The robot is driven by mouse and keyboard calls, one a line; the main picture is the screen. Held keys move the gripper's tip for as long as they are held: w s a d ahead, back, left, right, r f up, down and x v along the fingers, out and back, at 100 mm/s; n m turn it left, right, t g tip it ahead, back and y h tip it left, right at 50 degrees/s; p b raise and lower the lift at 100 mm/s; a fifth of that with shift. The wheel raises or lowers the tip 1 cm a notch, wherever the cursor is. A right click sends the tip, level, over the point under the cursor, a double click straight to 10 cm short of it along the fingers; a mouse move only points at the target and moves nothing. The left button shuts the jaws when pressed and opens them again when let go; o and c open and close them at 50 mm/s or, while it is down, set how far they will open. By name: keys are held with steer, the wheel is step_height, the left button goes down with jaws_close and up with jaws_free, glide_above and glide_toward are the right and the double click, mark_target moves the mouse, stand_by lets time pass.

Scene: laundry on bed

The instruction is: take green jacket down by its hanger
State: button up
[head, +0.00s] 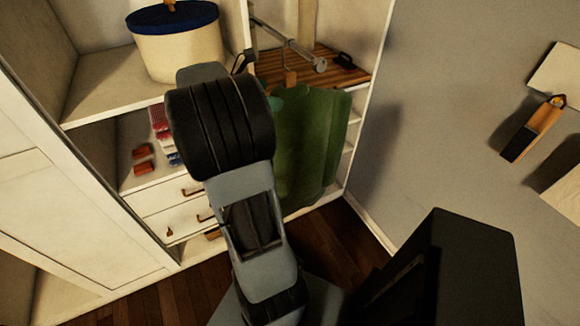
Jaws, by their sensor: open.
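The green jacket (312,145) hangs in the open wardrobe section, right of my arm, which covers its left side. A small brown piece (291,78), which looks like part of its hanger, shows above it, just below the metal rail (290,40). How the hook sits on the rail is too small to tell. My gripper (243,62) is mostly hidden behind my arm. Only a small dark part shows, left of the brown piece and apart from it. It is open, and I see nothing held in it.
A white round box with a blue lid (178,45) stands on the upper left shelf. Folded red items (143,160) lie on the shelf below, above drawers (165,195). A slatted wooden surface (325,72) lies behind the rail. The wardrobe's right side panel (372,75) stands close to the jacket.

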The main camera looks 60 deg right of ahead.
steer(key=shift+r, duration=0.15)
jaws_close()
stand_by(0.8)
